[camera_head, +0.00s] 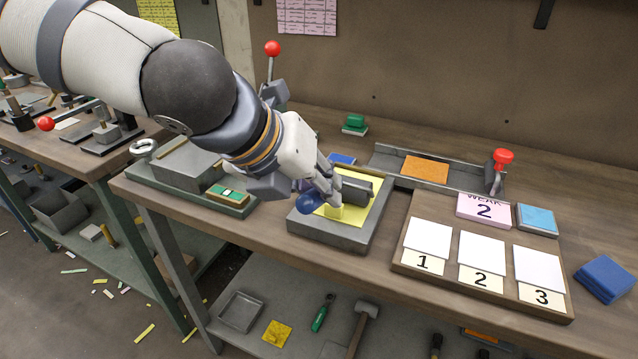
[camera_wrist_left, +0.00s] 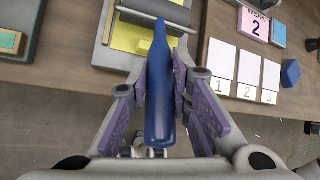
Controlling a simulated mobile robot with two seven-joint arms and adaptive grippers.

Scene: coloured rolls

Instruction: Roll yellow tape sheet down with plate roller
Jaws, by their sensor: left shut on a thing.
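The plate roller is a grey cylinder (camera_head: 355,188) with a blue handle (camera_head: 307,202). Its cylinder lies on the yellow tape sheet (camera_head: 374,217), which rests on a grey plate (camera_head: 345,238) near the table's front edge. My left gripper (camera_head: 325,200) is shut on the blue handle. In the left wrist view the handle (camera_wrist_left: 160,85) runs between the purple finger pads, with the roller's grey end (camera_wrist_left: 158,10) at the top and part of the yellow sheet (camera_wrist_left: 130,38) beside it. The gripper and wrist hide part of the sheet in the head view. My right gripper is not in view.
A wooden board (camera_head: 405,262) with white cards numbered 1, 2 and 3 lies right of the plate. A pink block (camera_head: 483,211) and blue pads (camera_head: 605,279) are near it. A red-knobbed fixture (camera_head: 503,157) stands behind. A green-and-white block (camera_head: 228,193) lies left.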

